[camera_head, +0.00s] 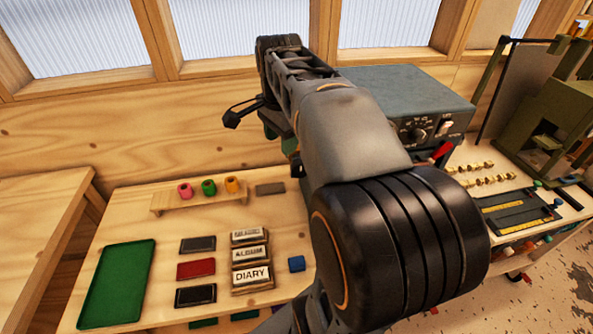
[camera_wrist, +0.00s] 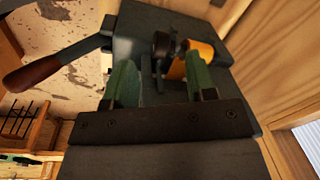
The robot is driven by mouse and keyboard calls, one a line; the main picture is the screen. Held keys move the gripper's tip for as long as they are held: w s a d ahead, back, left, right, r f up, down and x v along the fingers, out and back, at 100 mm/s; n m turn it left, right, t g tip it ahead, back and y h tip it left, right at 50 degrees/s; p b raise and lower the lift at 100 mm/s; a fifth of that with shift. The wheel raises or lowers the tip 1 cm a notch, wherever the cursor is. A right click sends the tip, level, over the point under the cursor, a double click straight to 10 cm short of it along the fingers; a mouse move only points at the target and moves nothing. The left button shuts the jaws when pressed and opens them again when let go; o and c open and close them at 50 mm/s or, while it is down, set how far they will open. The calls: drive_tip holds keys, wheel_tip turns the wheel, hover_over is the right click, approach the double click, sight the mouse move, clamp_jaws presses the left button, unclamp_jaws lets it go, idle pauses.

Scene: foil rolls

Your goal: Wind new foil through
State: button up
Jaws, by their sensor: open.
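My gripper (camera_wrist: 160,62) has its two green fingers apart in the wrist view. Between and beyond them is the top of a grey machine (camera_wrist: 148,22) with a gold-orange foil roll (camera_wrist: 203,62) and a dark spindle part (camera_wrist: 165,45). The roll lies close to the right finger, and I cannot tell whether they touch. Nothing is seen held. In the head view my arm hides much of the grey machine (camera_head: 400,85). Pink (camera_head: 185,190), green (camera_head: 209,187) and orange (camera_head: 232,184) rolls stand on a small wooden rack (camera_head: 200,200).
A lever with a red-brown handle (camera_wrist: 35,75) juts from the machine. On the bench are a green tray (camera_head: 118,284), dark and red covers (camera_head: 196,269), labelled blocks (camera_head: 252,276) and a blue block (camera_head: 296,263). Brass pieces (camera_head: 480,181) lie at the right.

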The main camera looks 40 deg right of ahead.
sight(298, 167)
drive_tip(key=d+m+g, duration=0.1)
drive_tip(key=d+m, duration=0.4)
drive_tip(key=m, duration=0.1)
drive_tip(key=f, duration=1.2)
drive_tip(key=shift+w+f, duration=0.2)
drive_tip(key=shift+w, duration=0.15)
drive_tip(key=c, duration=0.9)
drive_tip(key=shift+d+r+t+y+p, duration=0.15)
drive_tip(key=shift+t+y+p, duration=0.3)
drive_tip(key=shift+y, duration=0.75)
drive_tip(key=shift+t+y, duration=0.45)
drive_tip(key=shift+y, duration=0.65)
drive_tip(key=o, duration=0.9)
